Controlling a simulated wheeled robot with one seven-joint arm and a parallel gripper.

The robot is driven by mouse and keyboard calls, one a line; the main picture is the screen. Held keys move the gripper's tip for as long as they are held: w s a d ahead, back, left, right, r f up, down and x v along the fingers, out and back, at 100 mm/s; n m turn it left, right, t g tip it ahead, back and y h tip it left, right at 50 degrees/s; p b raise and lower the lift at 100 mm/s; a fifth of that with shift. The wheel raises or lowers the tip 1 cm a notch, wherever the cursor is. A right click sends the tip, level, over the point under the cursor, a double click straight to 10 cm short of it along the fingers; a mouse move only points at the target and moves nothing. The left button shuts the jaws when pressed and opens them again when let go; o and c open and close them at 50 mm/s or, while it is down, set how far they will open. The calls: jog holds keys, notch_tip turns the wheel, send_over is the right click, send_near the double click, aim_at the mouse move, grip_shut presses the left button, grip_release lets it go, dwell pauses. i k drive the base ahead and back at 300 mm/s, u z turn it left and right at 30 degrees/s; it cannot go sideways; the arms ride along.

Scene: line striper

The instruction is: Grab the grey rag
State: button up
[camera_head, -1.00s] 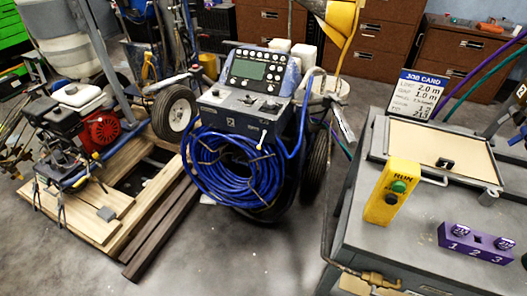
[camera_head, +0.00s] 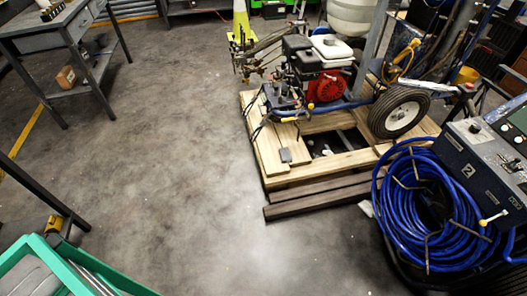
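I cannot pick out a grey rag with certainty. A teal bin (camera_head: 75,262) at the lower left is cut off by the frame, and grey contents (camera_head: 30,278) show inside it; I cannot tell whether they are cloth. A small pale scrap (camera_head: 367,208) lies on the floor beside the blue hose. My gripper is not in view.
The line striper's engine (camera_head: 325,85) and wheel (camera_head: 400,112) stand on the wooden pallet (camera_head: 270,160). A coiled blue hose (camera_head: 432,205) hangs on the control unit (camera_head: 480,160) at right. A grey workbench (camera_head: 55,45) stands at upper left. Open floor (camera_head: 170,150) fills the middle left.

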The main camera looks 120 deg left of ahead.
aim_at(285, 156)
jog(key=u, duration=2.75)
jog(key=i, duration=1.5)
